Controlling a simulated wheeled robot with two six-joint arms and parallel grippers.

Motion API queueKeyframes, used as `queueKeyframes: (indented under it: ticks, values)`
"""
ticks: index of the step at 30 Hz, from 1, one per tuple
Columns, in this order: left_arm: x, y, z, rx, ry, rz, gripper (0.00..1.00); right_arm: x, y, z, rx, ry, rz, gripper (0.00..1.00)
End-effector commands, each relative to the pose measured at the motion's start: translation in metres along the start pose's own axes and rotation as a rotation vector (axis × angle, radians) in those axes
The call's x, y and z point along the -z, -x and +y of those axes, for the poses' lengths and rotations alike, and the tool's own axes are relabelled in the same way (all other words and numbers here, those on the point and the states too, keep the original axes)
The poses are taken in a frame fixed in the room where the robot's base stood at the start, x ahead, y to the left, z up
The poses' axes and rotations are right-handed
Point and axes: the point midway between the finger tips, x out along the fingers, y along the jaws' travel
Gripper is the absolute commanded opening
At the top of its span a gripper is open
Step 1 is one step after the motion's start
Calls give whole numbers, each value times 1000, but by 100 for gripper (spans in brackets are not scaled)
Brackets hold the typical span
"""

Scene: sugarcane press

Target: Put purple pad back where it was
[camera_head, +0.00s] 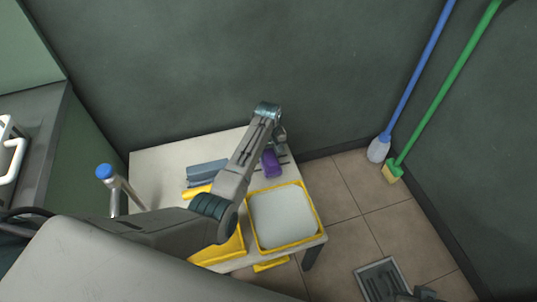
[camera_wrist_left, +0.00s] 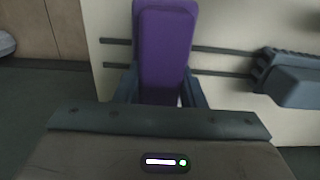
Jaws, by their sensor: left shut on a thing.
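The purple pad (camera_head: 271,163) is over the back right part of the white table (camera_head: 155,165). My left gripper (camera_head: 279,142) is at its far end. In the left wrist view the purple pad (camera_wrist_left: 163,45) stands between the fingers of my left gripper (camera_wrist_left: 160,88), which is shut on it. Two thin dark bars (camera_wrist_left: 225,50) run along the table behind the pad. I cannot tell whether the pad touches them. A dark part at the lower right edge of the head view may be my right gripper (camera_head: 425,293); its fingers are unclear.
A blue-grey block (camera_head: 207,170) lies left of my arm, with a yellow piece (camera_head: 196,191) by it. A yellow-rimmed tray (camera_head: 313,215) is at the table's front right. A blue-capped metal post (camera_head: 104,171) stands left. Brushes lean at the wall on the right.

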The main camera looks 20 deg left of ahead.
Motion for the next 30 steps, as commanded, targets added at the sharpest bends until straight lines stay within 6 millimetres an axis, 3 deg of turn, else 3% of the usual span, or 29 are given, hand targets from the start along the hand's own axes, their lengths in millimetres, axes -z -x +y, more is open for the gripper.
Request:
queueKeyframes:
  ticks: [16,17,20,30]
  values:
    - [0,-10,0,-1,0,1,11,1,-2,-1,5,-2,14,0]
    - [0,-10,0,-1,0,1,38,2,-2,-1,5,-2,15,0]
    - [0,-10,0,-1,0,2,58,2,-2,-1,5,-2,16,0]
    - [0,-7,0,-2,0,2,58,1,-1,-1,4,-2,13,0]
